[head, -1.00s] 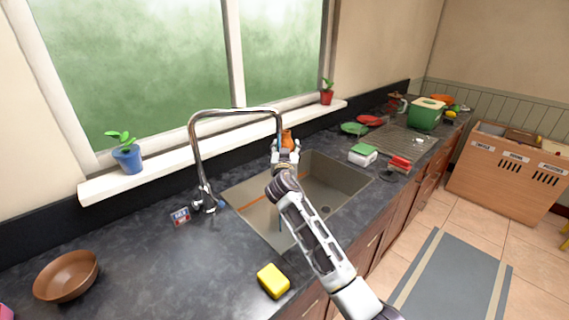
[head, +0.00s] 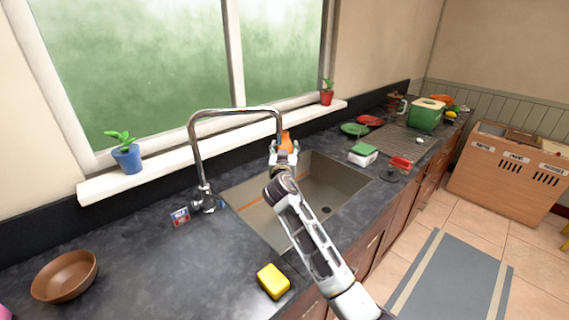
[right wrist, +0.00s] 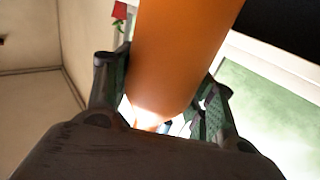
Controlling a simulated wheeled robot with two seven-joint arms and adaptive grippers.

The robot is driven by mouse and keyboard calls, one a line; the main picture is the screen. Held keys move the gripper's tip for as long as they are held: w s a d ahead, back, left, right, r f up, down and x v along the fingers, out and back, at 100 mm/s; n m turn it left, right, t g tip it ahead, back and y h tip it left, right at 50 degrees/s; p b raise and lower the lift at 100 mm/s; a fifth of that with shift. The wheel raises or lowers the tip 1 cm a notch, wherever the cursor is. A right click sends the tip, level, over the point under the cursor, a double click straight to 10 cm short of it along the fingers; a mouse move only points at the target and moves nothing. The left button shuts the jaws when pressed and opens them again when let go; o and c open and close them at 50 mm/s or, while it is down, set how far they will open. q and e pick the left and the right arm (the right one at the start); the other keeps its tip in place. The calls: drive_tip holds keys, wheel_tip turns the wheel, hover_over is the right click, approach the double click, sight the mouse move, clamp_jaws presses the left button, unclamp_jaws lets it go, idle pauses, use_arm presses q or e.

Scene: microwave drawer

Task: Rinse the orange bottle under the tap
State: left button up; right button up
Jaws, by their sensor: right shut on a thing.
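The orange bottle (head: 286,139) is in my right gripper (head: 284,156), above the far side of the sink. In the right wrist view the bottle (right wrist: 182,50) stands between the two green-padded fingers (right wrist: 160,100), which are shut on it. The tall curved tap (head: 200,150) rises from the counter left of the sink, and its spout end comes down close beside the bottle. No water shows clearly from the spout in the head view. The sink (head: 320,190) is a grey basin below my gripper. My left gripper is not in view.
A yellow sponge (head: 273,281) lies on the counter in front of the sink. A brown bowl (head: 65,276) is at the far left. A drying rack (head: 405,138), a green-lidded box (head: 363,154) and red pieces (head: 401,163) lie right of the sink.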

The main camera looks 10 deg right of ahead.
drive_tip(key=shift+d, duration=0.1)
idle(0.3)
drive_tip(key=s+d+p, duration=0.2)
drive_tip(key=s+d, duration=0.2)
drive_tip(key=d, duration=0.2)
drive_tip(key=shift+s+d, duration=0.15)
drive_tip(key=shift+s, duration=0.2)
idle(0.8)
drive_tip(key=shift+d+r, duration=0.1)
idle(1.5)
drive_tip(key=s+d+r+p, duration=0.3)
drive_tip(key=d+r+p, duration=0.1)
drive_tip(key=shift+p, duration=0.3)
idle(0.6)
